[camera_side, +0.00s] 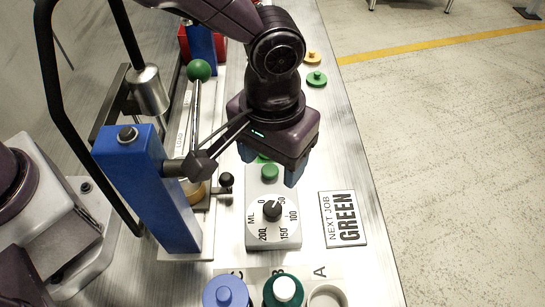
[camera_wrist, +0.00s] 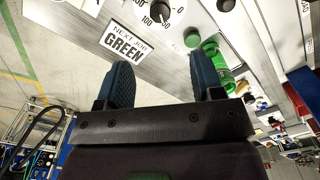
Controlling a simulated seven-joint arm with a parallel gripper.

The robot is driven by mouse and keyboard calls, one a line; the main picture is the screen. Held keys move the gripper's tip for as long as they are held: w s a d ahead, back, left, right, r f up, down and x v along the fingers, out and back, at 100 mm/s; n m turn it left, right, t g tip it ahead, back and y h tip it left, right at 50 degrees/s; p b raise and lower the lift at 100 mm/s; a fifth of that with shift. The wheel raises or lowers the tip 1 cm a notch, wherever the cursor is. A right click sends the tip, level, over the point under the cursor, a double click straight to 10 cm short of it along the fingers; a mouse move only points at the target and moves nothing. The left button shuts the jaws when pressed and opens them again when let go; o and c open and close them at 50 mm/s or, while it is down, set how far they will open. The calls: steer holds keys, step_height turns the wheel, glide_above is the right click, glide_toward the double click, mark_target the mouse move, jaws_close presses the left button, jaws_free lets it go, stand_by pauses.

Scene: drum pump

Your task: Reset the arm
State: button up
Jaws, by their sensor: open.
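My gripper (camera_side: 271,166) is open and points down above the bench, behind the dial box (camera_side: 254,232). Its two blue fingers are apart with nothing held between them; they also show in the wrist view (camera_wrist: 165,80). A green button (camera_side: 270,172) on the box shows between the fingers, and in the wrist view it is beyond them (camera_wrist: 192,38). A green container (camera_wrist: 214,58) is beyond the right finger in the wrist view. In the side view my gripper mostly hides it.
A blue post (camera_side: 150,190) and a lever with a green ball (camera_side: 198,70) stand left. A sign (camera_side: 342,218) reads NEXT JOB GREEN. In front are a blue container (camera_side: 227,292), a dark green one (camera_side: 283,294) and an empty ring at A (camera_side: 327,292). Green (camera_side: 317,78) and orange (camera_side: 312,57) caps lie behind.

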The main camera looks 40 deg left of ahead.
steer(key=w+a+r+n+t+h, duration=0.1)
steer(key=w+a+r+t+h, duration=0.15)
steer(key=a+r, duration=0.5)
steer(key=w+a+r+n+t+h, duration=0.1)
steer(key=a+r+t+h, duration=0.2)
steer(key=a+r, duration=0.4)
steer(key=s+a+r+m+y, duration=0.2)
steer(key=s+a+y, duration=0.3)
steer(key=s+a, duration=0.7)
steer(key=shift+s+a+r+m, duration=0.35)
steer(key=shift+s+m, duration=0.35)
steer(key=shift+s, duration=0.3)
steer(key=shift+y, duration=0.25)
steer(key=shift+c, duration=0.2)
